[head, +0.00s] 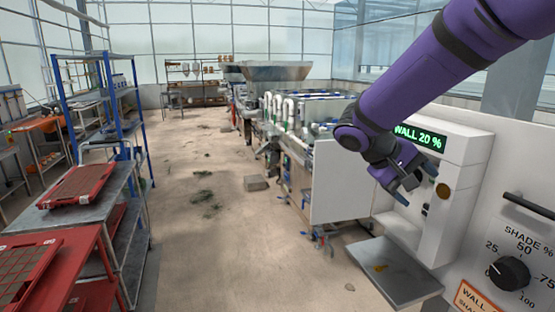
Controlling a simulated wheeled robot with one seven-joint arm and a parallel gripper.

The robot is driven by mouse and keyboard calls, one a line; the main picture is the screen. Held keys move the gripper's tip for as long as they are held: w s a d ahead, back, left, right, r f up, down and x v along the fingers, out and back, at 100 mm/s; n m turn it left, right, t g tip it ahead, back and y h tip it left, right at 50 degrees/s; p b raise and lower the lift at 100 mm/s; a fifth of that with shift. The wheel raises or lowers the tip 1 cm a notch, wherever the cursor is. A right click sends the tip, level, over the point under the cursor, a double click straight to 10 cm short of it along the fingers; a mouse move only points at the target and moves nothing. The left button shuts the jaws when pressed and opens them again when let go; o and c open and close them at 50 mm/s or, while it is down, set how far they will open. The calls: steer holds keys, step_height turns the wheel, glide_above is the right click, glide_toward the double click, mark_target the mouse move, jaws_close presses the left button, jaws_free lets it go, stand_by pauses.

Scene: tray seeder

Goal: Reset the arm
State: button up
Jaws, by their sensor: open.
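My purple arm reaches in from the top right of the head view and bends down at the wrist. My gripper (404,190) is open and looks empty. It hangs in front of the white control box (463,150), below the green display (420,137) that reads "WALL 20 %". A small brass-coloured round part (443,191) is just right of the gripper. I cannot tell whether the gripper touches the box.
A dark knob (509,273) marked "SHADE %" is at lower right. A grey metal shelf (393,270) juts out below the gripper. The seeder line (285,115) runs back at centre. A blue rack (105,110) and red trays (78,186) stand left. The floor aisle (215,230) is mostly clear.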

steer(key=s+d+r+t+y, duration=0.1)
steer(key=s+y, duration=0.4)
steer(key=s, duration=0.6)
steer(key=s+d+r+m+t+y, duration=0.1)
steer(key=s+r+t+y, duration=0.3)
steer(key=s, duration=0.7)
steer(key=shift+s+r+y, duration=0.15)
steer(key=shift+s+y, duration=0.15)
steer(key=shift+y, duration=0.1)
